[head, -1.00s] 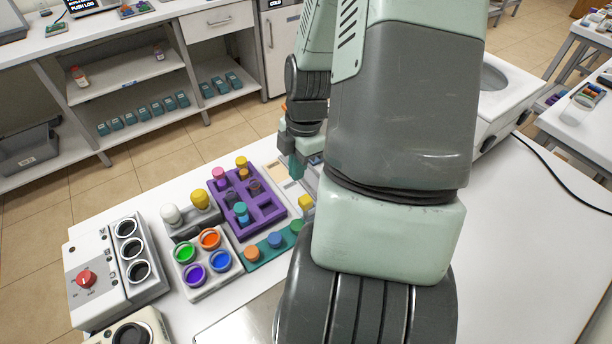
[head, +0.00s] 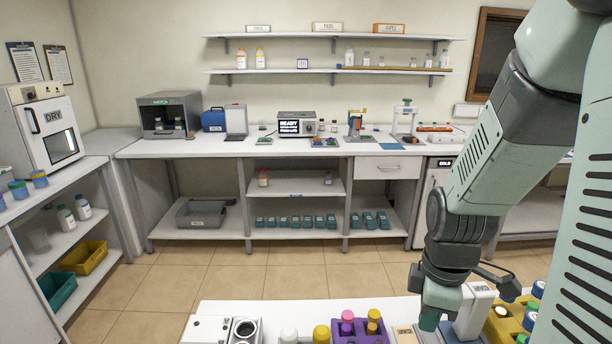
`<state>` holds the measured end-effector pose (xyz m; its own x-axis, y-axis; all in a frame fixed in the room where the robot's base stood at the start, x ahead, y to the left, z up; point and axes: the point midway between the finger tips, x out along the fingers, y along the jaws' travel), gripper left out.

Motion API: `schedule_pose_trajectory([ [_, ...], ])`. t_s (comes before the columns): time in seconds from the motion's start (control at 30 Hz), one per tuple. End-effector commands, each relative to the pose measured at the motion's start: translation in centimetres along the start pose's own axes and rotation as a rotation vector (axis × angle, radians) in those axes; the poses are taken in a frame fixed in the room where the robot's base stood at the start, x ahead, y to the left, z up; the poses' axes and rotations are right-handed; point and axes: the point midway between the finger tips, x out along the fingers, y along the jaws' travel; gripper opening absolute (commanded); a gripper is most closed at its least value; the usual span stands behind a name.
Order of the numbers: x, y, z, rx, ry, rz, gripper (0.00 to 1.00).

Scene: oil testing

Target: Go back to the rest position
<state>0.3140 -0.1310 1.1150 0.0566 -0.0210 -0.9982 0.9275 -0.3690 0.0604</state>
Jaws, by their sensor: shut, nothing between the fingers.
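My arm comes in from the right of the head view and bends down to the near table. My gripper (head: 430,321) points down over the table at the bottom of the view, with its teal fingertips together and nothing seen between them. It is above the table's far part, right of the purple rack (head: 364,337) and left of the yellow rack (head: 508,326). The lower edge of the picture cuts off most of the table top.
The near table (head: 262,307) also carries a white device (head: 207,329) with round openings and several coloured caps. A tiled floor (head: 220,277) separates it from the back bench (head: 290,148). A drying oven (head: 45,125) stands at the left.

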Motion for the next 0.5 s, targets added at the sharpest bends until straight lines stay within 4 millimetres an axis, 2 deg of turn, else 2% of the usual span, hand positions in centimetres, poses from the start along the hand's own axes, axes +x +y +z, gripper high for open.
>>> schedule_pose_trajectory([
  [0.03,-2.5,-0.3,-1.2,0.078,-0.019,0.050,0.00],
  [0.2,-9.3,-2.7,-4.3,0.416,-0.001,0.186,0.00],
  [0.4,-15.6,-7.2,-6.7,0.805,0.148,0.294,0.00],
  [0.5,-17.7,-9.3,-7.2,0.971,0.245,0.305,0.00],
])
